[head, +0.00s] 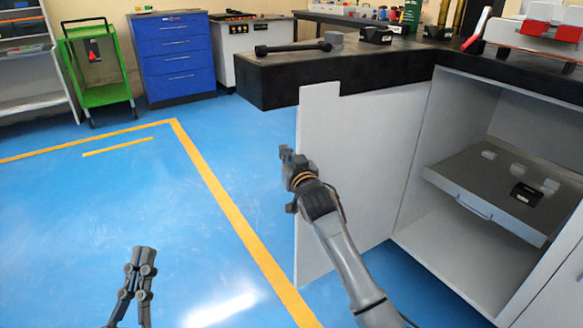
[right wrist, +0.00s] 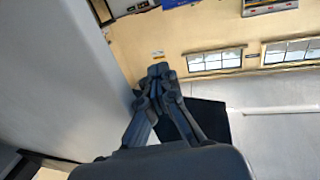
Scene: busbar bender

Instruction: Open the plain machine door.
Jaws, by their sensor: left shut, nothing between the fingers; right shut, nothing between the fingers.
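The plain machine door (head: 365,150) is a light grey panel. It stands swung out from the cabinet (head: 410,225), whose inside shows. My right gripper (head: 286,153) is shut and empty at the door's free left edge, with my right arm crossing in front of the panel. I cannot tell whether it touches the door. In the right wrist view the right gripper (right wrist: 158,70) has its fingertips together, beside a large pale panel (right wrist: 50,75) that looks like the door. My left gripper (head: 145,250) is shut and empty, low over the blue floor, away from the door.
Inside the cabinet is a grey pull-out tray (head: 455,180) with small blocks on it. A black worktop (head: 290,83) runs above, carrying tools. A blue drawer cabinet (head: 170,60) and a green cart (head: 100,92) stand at the back. The blue floor (head: 90,210) at left is clear.

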